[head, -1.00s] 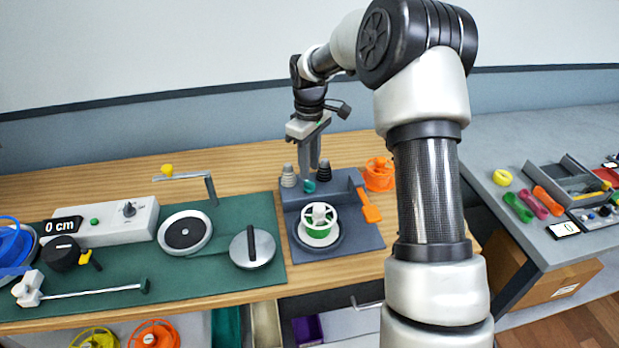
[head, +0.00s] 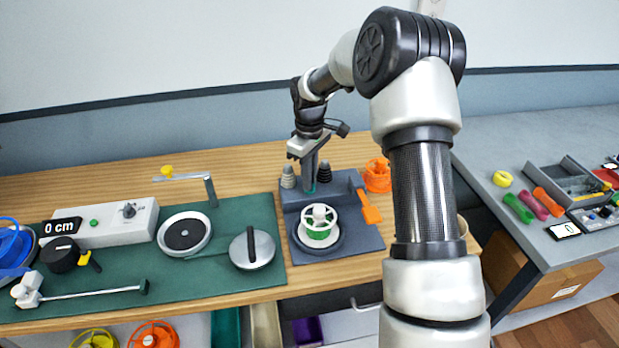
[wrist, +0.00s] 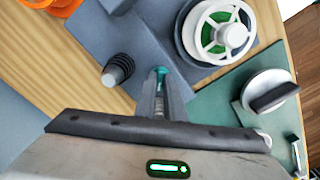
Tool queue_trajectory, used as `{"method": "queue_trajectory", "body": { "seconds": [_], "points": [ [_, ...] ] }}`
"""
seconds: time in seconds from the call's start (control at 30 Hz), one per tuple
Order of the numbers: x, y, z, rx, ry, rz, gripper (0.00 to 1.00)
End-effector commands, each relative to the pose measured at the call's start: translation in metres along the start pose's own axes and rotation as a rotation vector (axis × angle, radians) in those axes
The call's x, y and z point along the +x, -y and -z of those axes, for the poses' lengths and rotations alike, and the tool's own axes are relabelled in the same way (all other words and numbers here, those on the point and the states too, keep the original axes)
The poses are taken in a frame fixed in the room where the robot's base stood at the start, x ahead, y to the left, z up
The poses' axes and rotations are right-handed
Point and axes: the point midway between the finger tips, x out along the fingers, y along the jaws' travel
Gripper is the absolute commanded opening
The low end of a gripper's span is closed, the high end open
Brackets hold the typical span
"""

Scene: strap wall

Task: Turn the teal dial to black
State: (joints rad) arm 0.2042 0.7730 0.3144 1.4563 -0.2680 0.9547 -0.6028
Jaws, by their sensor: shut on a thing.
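The teal dial (wrist: 160,71) shows between my fingertips in the wrist view, on the dark grey stand (wrist: 130,35). My gripper (wrist: 158,80) points down and is shut on the dial. In the head view my gripper (head: 310,188) hides most of the dial, with only a sliver of teal showing at the fingertips. The dial's markings, including any black mark, cannot be made out.
A white spoked reel (head: 319,217) sits in front. An orange lever (head: 370,206) and an orange part (head: 378,174) are to the right. A green mat (head: 120,265) lies left.

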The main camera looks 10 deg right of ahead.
Motion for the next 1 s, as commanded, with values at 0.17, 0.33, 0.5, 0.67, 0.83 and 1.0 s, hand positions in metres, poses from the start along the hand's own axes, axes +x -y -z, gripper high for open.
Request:
{"method": "queue_trajectory", "body": {
  "seconds": [0.17, 0.33, 0.5, 0.67, 0.83, 1.0],
  "points": [
    [-0.0004, 0.0000, 0.0002, 0.023, 0.000, -0.001, 0.00],
    [-0.0005, -0.0002, 0.0002, 0.093, 0.000, -0.001, 0.00],
    [-0.0005, 0.0000, 0.0004, 0.216, 0.000, -0.001, 0.00],
    [-0.0004, -0.0002, 0.0003, 0.363, 0.000, -0.002, 0.00],
    [-0.0006, -0.0001, 0.0005, 0.526, -0.001, -0.002, 0.00],
    [-0.0008, -0.0003, 0.0005, 0.689, -0.001, -0.002, 0.00]
  ]
}}
